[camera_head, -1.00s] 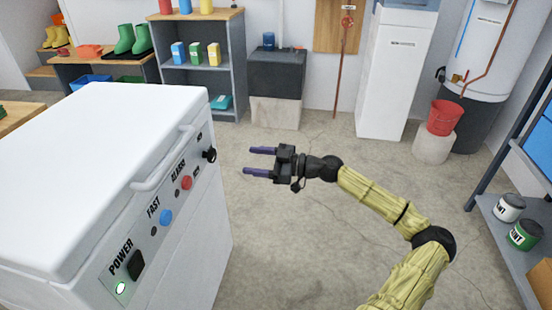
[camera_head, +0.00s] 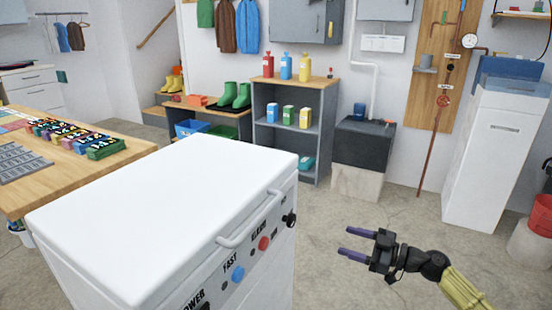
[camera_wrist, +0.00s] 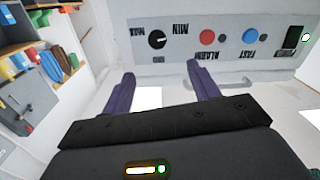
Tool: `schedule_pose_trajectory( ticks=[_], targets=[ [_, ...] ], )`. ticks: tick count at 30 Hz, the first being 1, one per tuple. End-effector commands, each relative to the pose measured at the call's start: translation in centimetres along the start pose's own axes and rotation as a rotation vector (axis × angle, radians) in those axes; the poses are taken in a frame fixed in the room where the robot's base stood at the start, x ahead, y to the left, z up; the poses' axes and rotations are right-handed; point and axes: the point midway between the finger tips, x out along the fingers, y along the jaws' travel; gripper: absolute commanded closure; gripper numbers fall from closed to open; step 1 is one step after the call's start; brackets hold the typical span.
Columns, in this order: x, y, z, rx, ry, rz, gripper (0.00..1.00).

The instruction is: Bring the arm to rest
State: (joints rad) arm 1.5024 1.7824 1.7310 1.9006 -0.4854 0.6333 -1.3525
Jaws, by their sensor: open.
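My gripper (camera_head: 357,244) is at the lower right in the head view, over bare floor and to the right of the white chest machine (camera_head: 165,210). Its two purple fingers point left and stand apart, with nothing between them. In the wrist view the open fingers (camera_wrist: 163,90) point toward the machine's control panel (camera_wrist: 225,45), which appears upside down with a black knob, a red button and a blue button. The gripper does not touch the machine. My yellow-sleeved arm runs off the lower right corner of the head view.
A wooden table (camera_head: 120,165) with small coloured items stands at the left. A grey shelf (camera_head: 320,130) with bottles and boxes is behind the machine. A dark sink unit (camera_head: 365,145) and a white cabinet (camera_head: 490,160) line the back wall. Floor (camera_head: 330,215) around the gripper is clear.

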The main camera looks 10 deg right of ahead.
Motion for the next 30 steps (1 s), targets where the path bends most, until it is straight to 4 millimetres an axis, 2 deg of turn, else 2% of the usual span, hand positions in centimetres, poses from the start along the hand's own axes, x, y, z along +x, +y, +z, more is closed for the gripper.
schedule_pose_trajectory(
  ticks=[5,9,12,15,21,25,30],
  targets=[
    [5.0,-3.7,0.9,0.084,-0.102,-0.147,0.4],
    [9.5,-8.8,2.7,0.198,-0.256,-0.302,0.4],
    [11.5,-12.5,4.1,0.276,-0.383,-0.391,0.4],
    [12.5,-15.9,5.5,0.346,-0.519,-0.456,0.4],
    [12.4,-21.3,7.7,0.462,-0.806,-0.514,0.4],
    [11.2,-23.5,8.4,0.516,-0.991,-0.496,0.4],
    [9.0,-24.9,8.5,0.564,-1.21,-0.407,0.4]
  ],
)
